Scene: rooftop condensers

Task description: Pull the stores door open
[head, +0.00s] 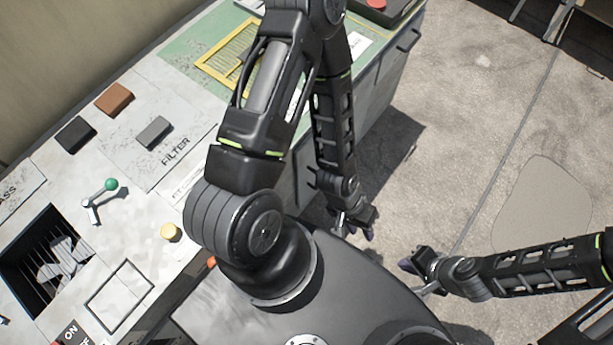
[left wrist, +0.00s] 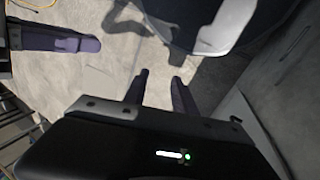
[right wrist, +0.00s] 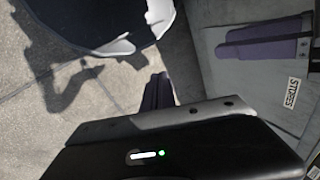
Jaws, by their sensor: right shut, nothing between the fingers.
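The stores door (right wrist: 250,85) is a grey panel with a "STORES" label (right wrist: 292,93) at the right of the right wrist view. My left gripper (head: 354,228) hangs low beside the bench front. In the left wrist view its two fingers (left wrist: 160,78) stand apart, with floor showing between them. Its purple fingers (right wrist: 265,40) also show in front of the door in the right wrist view. My right gripper (head: 418,262) is shut and empty (right wrist: 158,80), apart from the door. Whether the door is ajar, and where its handle is, I cannot tell.
Open concrete floor (head: 480,130) lies to the right. A stand's legs (head: 555,20) show at the top right.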

